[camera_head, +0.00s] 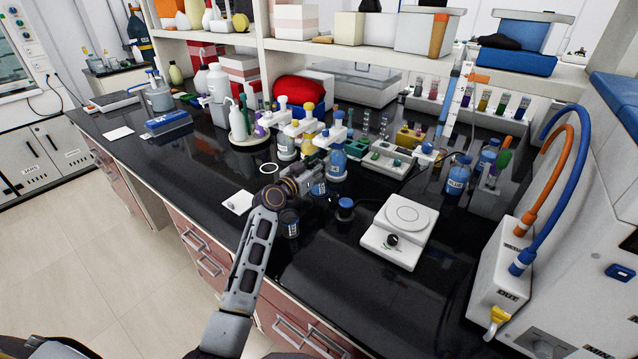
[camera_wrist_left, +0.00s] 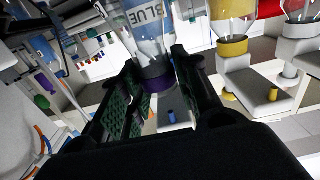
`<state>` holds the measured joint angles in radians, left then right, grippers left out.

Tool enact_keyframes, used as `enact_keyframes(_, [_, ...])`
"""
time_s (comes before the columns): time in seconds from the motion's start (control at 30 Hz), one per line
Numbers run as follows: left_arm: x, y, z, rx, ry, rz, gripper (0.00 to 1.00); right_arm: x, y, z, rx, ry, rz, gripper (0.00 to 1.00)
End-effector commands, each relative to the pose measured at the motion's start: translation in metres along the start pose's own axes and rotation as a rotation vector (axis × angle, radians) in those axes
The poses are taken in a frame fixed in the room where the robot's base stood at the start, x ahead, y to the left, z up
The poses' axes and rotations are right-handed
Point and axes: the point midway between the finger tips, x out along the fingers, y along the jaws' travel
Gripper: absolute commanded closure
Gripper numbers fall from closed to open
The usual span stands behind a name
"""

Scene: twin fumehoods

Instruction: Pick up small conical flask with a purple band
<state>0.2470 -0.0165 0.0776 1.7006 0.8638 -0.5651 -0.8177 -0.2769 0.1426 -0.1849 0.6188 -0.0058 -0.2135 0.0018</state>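My left gripper (camera_head: 316,184) is over the front of the black bench, beside a group of bottles with white tops. In the left wrist view its two dark fingers with green pads (camera_wrist_left: 152,72) are apart. A dark purple band (camera_wrist_left: 156,83) around a clear vessel shows between the fingers. A clear bottle labelled BLUE (camera_wrist_left: 150,18) is in line with it, so I cannot tell whether the band belongs to a conical flask or to this bottle. In the head view the gripper hides what is between its fingers. My right gripper is not in view.
A bottle with a blue label (camera_head: 338,162) stands just beyond the gripper. A small dark-blue bottle (camera_head: 345,208) and another dark one (camera_head: 290,223) stand close by. A white balance-like device (camera_head: 398,232) is to the right.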

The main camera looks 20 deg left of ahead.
Motion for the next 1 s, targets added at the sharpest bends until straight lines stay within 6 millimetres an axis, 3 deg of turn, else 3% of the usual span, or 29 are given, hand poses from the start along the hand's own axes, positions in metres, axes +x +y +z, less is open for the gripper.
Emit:
enact_keyframes(0.03, [0.0,0.0,0.0,0.0,0.0,0.0,0.79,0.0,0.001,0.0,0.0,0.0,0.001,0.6])
enact_keyframes(0.2, [0.0,0.0,0.0,0.0,0.0,0.0,1.0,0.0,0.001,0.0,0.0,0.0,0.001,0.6])
enact_keyframes(0.63, [0.0,0.0,-0.002,0.0,0.001,0.0,1.0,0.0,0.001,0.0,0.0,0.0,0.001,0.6])
enact_keyframes(0.9, [0.0,-0.001,-0.014,0.003,0.003,0.0,1.0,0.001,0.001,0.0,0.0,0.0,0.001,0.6])
enact_keyframes(1.0, [-0.009,-0.001,-0.011,0.001,0.0,-0.002,1.0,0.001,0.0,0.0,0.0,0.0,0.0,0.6])
